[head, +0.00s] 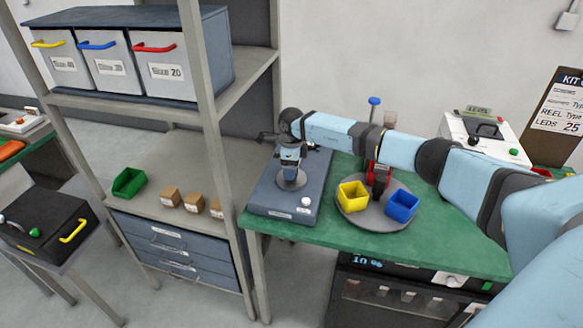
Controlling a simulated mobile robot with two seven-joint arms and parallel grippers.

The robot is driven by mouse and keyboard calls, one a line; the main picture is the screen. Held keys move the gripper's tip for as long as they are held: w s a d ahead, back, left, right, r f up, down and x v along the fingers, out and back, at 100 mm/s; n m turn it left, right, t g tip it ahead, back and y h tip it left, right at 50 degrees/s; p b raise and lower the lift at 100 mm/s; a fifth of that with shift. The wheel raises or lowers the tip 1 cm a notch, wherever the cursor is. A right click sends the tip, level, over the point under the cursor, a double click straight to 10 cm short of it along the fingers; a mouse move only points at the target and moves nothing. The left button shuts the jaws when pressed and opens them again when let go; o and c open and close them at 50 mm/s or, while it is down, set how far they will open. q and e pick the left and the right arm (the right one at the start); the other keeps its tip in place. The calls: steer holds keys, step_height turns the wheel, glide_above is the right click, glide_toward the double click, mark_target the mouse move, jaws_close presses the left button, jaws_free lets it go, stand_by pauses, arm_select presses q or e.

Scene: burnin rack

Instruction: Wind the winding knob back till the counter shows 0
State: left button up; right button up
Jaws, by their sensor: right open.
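My right arm reaches across from the right, and its gripper (290,172) is open, pointing down over a round grey disc on the blue-grey flat unit (268,207). The gripper covers part of the disc, and I cannot tell whether they touch. A small white knob (305,201) sits at the unit's front right corner. I cannot tell for certain which part is the winding knob. No counter reading is legible on either. My left gripper is not in view.
A round grey tray (375,219) on the green table (340,238) holds a yellow bin (353,195) and a blue bin (401,206). A rack post (215,150) rises left of the unit. A dark appliance with a lit display (367,261) sits below the table.

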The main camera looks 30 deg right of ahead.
steer(key=shift+f, duration=0.55)
steer(key=c, duration=0.9)
